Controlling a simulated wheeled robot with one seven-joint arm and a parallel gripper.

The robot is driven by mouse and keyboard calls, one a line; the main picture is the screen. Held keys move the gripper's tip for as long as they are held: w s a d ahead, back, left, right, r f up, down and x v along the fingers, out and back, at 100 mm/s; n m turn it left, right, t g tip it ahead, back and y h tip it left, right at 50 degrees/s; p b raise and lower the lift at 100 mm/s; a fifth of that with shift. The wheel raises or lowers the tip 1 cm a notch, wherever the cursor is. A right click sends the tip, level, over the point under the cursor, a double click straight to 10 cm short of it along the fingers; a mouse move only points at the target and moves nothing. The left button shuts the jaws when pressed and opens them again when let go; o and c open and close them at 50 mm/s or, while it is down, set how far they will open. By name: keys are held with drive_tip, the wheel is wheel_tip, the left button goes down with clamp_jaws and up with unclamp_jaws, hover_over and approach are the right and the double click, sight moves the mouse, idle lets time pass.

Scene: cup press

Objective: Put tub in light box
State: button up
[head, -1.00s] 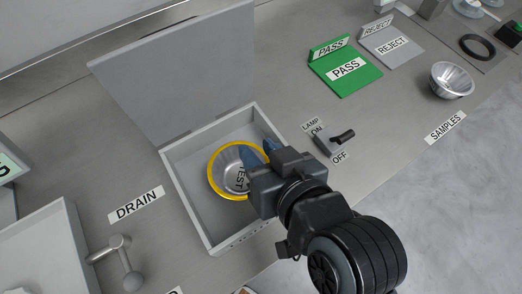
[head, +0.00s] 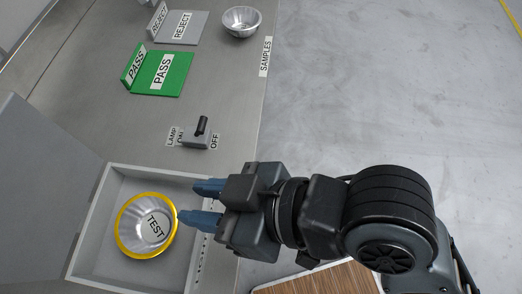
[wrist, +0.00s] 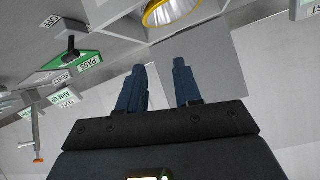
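The tub (head: 146,226) is a shiny metal bowl with a yellow rim and a TEST label. It sits inside the open light box (head: 88,231), a grey box with its lid (head: 40,185) swung back. The tub also shows at the top of the wrist view (wrist: 172,10). My gripper (head: 202,203) is open, with its two blue fingers apart and nothing between them. Its fingertips are at the box's right wall, to the right of the tub and clear of the rim.
A lamp switch (head: 200,129) stands beyond the box, between ON and OFF labels. Farther away are the green PASS pad (head: 162,72), the grey REJECT pad (head: 181,27) and a plain metal bowl (head: 241,22) by the SAMPLES label. Open floor (head: 390,90) lies to the right.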

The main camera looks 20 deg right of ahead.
drive_tip(key=s+d+f+m+t+h, duration=0.2)
drive_tip(key=d+m+t+h, duration=0.1)
drive_tip(key=d, duration=0.4)
drive_tip(key=s+d+f+m+t+h, duration=0.2)
drive_tip(key=d+m, duration=0.1)
drive_tip(key=d, duration=0.5)
drive_tip(key=s+d+f+m+t+h, duration=0.2)
drive_tip(key=d+t+h, duration=0.1)
drive_tip(key=d, duration=0.4)
drive_tip(key=s+d+r+m+t+h, duration=0.1)
drive_tip(key=s+d+r+m+h, duration=0.1)
drive_tip(key=s, duration=0.5)
drive_tip(key=shift+s+d+r+t+h, duration=0.3)
drive_tip(key=shift+s+d+r+h, duration=0.15)
drive_tip(key=shift+r, duration=0.4)
